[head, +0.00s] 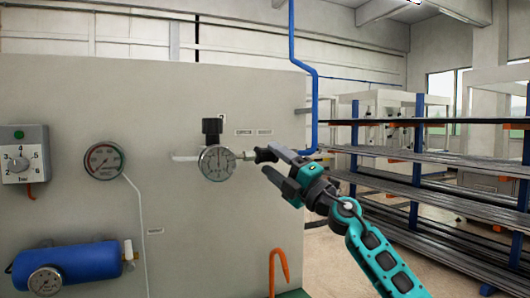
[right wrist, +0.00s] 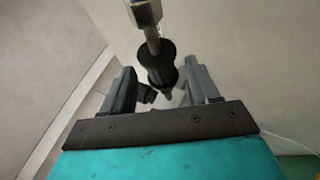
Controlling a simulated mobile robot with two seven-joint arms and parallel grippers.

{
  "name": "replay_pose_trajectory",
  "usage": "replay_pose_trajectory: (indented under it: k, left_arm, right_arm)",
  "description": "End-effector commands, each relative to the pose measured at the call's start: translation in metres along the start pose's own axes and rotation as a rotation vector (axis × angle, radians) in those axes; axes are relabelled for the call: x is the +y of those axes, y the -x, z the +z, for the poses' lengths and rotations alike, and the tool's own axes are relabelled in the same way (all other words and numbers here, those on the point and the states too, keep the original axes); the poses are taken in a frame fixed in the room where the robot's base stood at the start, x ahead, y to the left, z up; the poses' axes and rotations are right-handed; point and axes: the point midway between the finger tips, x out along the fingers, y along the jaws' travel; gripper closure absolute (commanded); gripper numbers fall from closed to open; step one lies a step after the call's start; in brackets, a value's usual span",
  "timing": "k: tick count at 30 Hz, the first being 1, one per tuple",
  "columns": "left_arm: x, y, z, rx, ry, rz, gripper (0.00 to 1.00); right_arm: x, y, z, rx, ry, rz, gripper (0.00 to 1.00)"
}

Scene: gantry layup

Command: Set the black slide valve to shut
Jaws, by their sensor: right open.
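The black slide valve (head: 263,155) sits at the end of a metal fitting to the right of the round gauge (head: 216,162) on the panel. In the right wrist view the black valve body (right wrist: 158,62) hangs from a silver fitting (right wrist: 145,14) and its lower end lies between my fingers. My right gripper (head: 269,161) is open around or just in front of the valve; the right wrist view shows a gap between both fingers (right wrist: 165,88) and the valve. The valve's slide position cannot be told. My left gripper is not in view.
The grey panel (head: 140,100) also carries a dial box (head: 20,155), another gauge (head: 104,161), a blue tank (head: 75,263) and an orange hook (head: 279,270). A blue pipe (head: 315,100) runs down behind the panel's right edge. A rack (head: 440,185) of long stock stands at right.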

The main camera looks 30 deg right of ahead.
Motion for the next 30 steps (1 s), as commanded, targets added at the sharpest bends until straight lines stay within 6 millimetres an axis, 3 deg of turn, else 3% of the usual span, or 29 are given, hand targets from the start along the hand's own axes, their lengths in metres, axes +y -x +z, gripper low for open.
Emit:
replay_pose_trajectory:
  k: [3, 9, 19, 30]
  left_arm:
    - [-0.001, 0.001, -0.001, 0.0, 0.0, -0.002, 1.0]
    - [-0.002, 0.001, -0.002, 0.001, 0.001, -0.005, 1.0]
    - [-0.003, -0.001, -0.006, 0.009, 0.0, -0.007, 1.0]
    - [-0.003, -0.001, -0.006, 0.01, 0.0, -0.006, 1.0]
  right_arm:
    - [0.001, -0.018, -0.001, 0.0, -0.003, 0.002, 0.4]
    - [0.0, -0.033, -0.001, 0.001, 0.0, 0.001, 0.4]
    - [0.0, -0.035, -0.001, 0.002, 0.001, -0.001, 0.4]
    - [0.0, -0.035, -0.001, 0.001, 0.001, -0.001, 0.74]
